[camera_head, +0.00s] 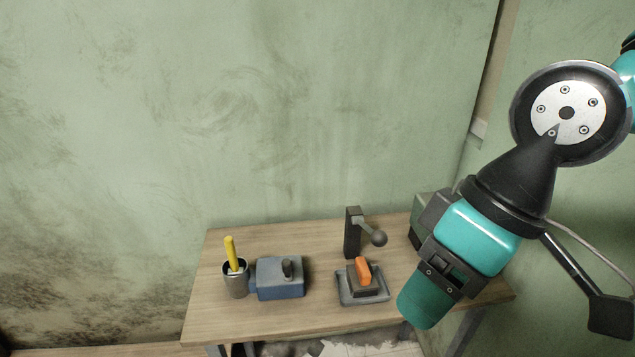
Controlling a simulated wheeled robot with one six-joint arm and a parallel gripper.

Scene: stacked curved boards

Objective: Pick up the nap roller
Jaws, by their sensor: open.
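I cannot tell for certain which thing is the nap roller. On the wooden table (320,317) a yellow handle (231,252) stands up out of a dark metal cup (236,284) at the left; whatever is at its lower end is hidden in the cup. An orange-topped dark block (363,270) sits on a grey tray (347,299) in the middle. My arm hangs in from the right, over the table's right end. My gripper's fingers do not show, and nothing is seen held.
A blue-grey box (280,288) with a dark knob stands right of the cup. A black post (352,235) with a ball-ended arm stands behind the tray. A dark green box (419,232) is partly hidden behind my arm. The table's front strip is clear.

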